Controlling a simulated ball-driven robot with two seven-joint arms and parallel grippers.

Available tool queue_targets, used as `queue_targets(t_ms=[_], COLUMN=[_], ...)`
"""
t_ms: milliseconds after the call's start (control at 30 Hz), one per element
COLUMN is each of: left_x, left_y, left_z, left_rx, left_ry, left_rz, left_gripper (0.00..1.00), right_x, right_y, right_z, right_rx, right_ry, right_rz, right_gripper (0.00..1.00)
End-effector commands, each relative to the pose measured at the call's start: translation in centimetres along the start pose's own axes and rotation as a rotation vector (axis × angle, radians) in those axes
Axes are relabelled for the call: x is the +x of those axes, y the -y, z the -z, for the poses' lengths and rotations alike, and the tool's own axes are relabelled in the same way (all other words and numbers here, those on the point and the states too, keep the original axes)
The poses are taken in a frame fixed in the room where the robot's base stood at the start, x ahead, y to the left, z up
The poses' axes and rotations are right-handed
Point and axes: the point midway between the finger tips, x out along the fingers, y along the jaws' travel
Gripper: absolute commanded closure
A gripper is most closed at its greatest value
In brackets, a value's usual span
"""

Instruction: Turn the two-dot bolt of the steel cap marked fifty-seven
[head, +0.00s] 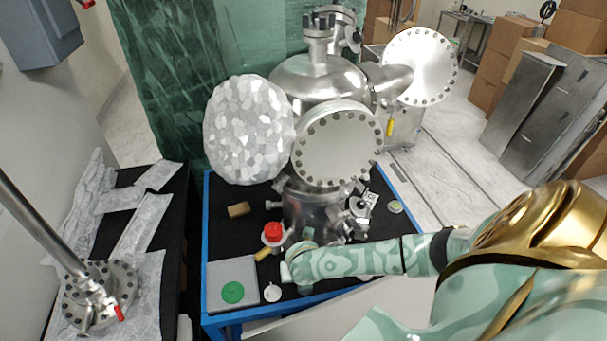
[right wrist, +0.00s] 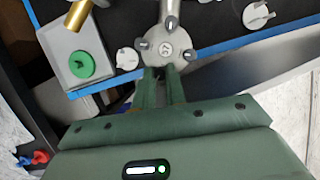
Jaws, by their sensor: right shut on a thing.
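A round steel cap (right wrist: 167,48) with small knob-like bolts around its rim lies straight ahead of my right gripper in the right wrist view. The mark at its centre is too small to read, and I cannot make out dots on the bolts. My right gripper (right wrist: 166,73) is shut at the cap's near edge. What it grips is hidden between the fingers, probably one of the bolts. In the head view my right arm reaches in from the right over the blue-edged table, and its fingers are not clearly seen there. My left gripper is not in view.
A grey tray (head: 217,272) with a green disc (head: 232,292) stands at the table's front left. Small pale caps (right wrist: 127,59) and (right wrist: 258,15) flank the gripped one. A brass cylinder (right wrist: 78,15) and red-topped bottle (head: 272,233) are close. The large steel chamber (head: 337,146) rises behind.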

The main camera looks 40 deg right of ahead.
Motion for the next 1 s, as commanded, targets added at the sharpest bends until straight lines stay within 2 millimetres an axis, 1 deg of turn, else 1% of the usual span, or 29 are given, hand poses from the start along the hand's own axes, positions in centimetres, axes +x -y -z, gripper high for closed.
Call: queue_targets(t_ms=[33,200,400,700,1000], left_x=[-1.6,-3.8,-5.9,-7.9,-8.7], left_y=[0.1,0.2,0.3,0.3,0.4], left_z=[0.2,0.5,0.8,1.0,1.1], left_rx=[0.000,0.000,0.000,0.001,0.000], left_ry=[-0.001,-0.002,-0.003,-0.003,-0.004], left_rz=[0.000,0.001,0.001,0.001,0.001], left_gripper=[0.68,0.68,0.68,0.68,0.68], right_x=[-0.7,-0.6,-0.4,-0.2,0.1], right_y=[-0.1,-0.2,-0.4,-0.6,-0.7], right_z=[-0.2,-0.2,-0.1,-0.2,-0.2], right_rx=[0.041,0.191,0.368,0.631,0.888], right_ry=[-0.001,-0.002,-0.002,-0.002,-0.003], right_rz=[0.017,0.080,0.152,0.262,0.368], right_gripper=[1.00,1.00,1.00,1.00,1.00])
